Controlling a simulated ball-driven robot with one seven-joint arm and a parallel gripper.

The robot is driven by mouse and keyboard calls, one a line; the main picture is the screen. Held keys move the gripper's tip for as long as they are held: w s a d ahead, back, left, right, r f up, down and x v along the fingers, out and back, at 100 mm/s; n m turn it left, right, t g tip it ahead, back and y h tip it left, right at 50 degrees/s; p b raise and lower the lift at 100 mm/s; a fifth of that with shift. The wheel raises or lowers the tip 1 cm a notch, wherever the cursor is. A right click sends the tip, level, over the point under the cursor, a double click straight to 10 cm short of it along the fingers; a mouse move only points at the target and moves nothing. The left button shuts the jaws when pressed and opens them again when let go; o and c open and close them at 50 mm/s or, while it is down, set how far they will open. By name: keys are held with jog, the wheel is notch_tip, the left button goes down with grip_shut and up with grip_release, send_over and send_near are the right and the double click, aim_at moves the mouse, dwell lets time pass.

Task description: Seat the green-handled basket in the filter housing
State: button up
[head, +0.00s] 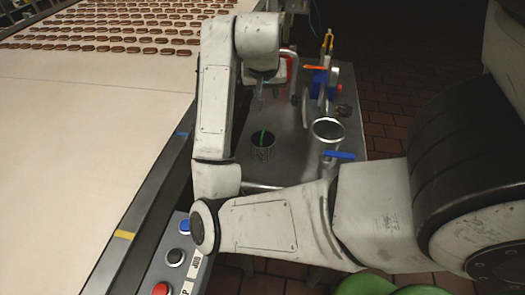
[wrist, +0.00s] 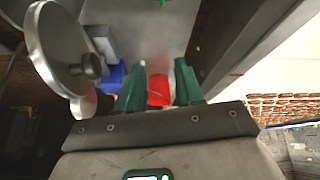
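The basket (head: 262,154) is a small dark grey cylinder on the metal table, with its green handle (head: 263,138) at its top. A bit of green, likely that handle, shows at the top edge of the wrist view (wrist: 162,2). A metal fitting with a round rim (head: 328,130) and a blue lever (head: 340,154) stands to the right of the basket; it looks like the filter housing. A round metal disc (wrist: 52,45) shows at left in the wrist view. My gripper (head: 262,92) is above the table, beyond the basket; its green fingers (wrist: 158,88) are apart and empty.
A red object (head: 291,64), a blue box (head: 324,82) and an orange-handled item (head: 315,67) are at the table's far end. A conveyor (head: 90,105) with rows of sandwich biscuits runs at left. A button panel (head: 174,256) is in front.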

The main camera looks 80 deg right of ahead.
aim_at(263, 133)
jog(key=f+m+y+b, duration=0.1)
jog(key=f, duration=0.3)
jog(key=a+f+m+y, duration=0.1)
jog(key=f+y, duration=0.1)
jog(key=f, duration=0.2)
jog(key=a+f+m+t+y+b, duration=0.1)
jog(key=f, duration=0.2)
jog(key=shift+w+f+m+b, duration=0.15)
jog(key=shift+f+m+b, duration=0.2)
jog(key=shift+f+m, duration=0.05)
grip_shut()
dwell(0.4)
dwell(1.1)
